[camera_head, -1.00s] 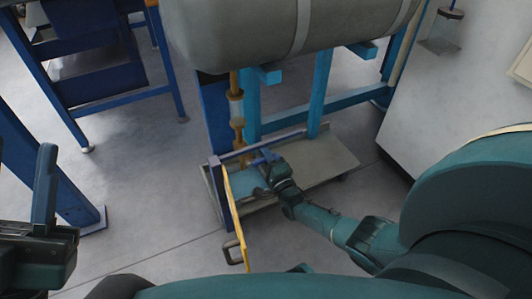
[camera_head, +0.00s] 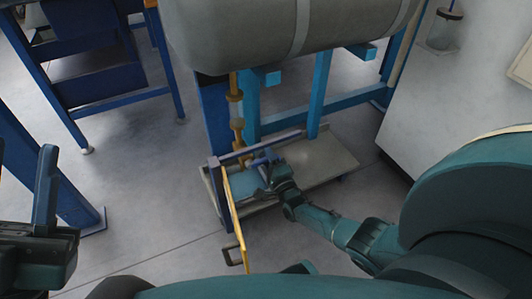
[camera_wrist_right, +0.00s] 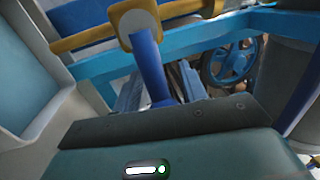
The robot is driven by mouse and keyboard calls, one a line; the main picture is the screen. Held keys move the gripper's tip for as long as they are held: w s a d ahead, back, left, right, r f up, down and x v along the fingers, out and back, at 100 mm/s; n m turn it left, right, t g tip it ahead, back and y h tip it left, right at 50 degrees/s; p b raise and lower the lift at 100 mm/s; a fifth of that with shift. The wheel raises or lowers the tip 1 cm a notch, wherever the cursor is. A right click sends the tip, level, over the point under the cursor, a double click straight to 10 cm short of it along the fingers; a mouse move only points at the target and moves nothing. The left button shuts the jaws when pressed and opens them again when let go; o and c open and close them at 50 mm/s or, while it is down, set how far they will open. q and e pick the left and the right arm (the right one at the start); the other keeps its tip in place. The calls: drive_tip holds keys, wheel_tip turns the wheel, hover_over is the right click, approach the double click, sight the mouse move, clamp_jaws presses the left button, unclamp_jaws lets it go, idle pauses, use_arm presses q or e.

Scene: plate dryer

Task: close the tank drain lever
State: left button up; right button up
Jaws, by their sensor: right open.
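The grey tank (camera_head: 285,35) hangs at the top of the head view, with a brass drain pipe (camera_head: 236,110) running down from it. In the right wrist view, a blue lever (camera_wrist_right: 150,65) extends down from a pale, brass-coloured valve fitting (camera_wrist_right: 135,20) toward my palm. My right gripper (camera_head: 262,164) is low beside the pipe's lower end, with its jaws apart; the lever appears in front of the palm, between the fingers. Contact cannot be told. My left gripper (camera_head: 24,180) is at the left edge, empty, its fingers apart and partly cut off.
A metal base tray (camera_head: 325,160) lies under the blue tank frame (camera_head: 318,95). A yellow bar (camera_head: 233,208) stands close left of my right gripper. A white cabinet (camera_head: 440,110) is on the right.

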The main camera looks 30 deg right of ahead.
use_arm(q)
drive_tip(key=f+n+y+p, duration=0.1)
drive_tip(key=y, duration=0.1)
drive_tip(key=f+n+y+p, duration=0.1)
drive_tip(key=f+n+y, duration=0.1)
drive_tip(key=shift+w+d+n+t, duration=0.1)
drive_tip(key=shift+w+n+t, duration=0.2)
drive_tip(key=shift+w, duration=0.1)
use_arm(e)
drive_tip(key=s+f, duration=0.1)
drive_tip(key=s, duration=0.6)
drive_tip(key=shift+f, duration=0.15)
use_arm(q)
drive_tip(key=shift+r, duration=0.1)
use_arm(e)
drive_tip(key=shift+a, duration=0.1)
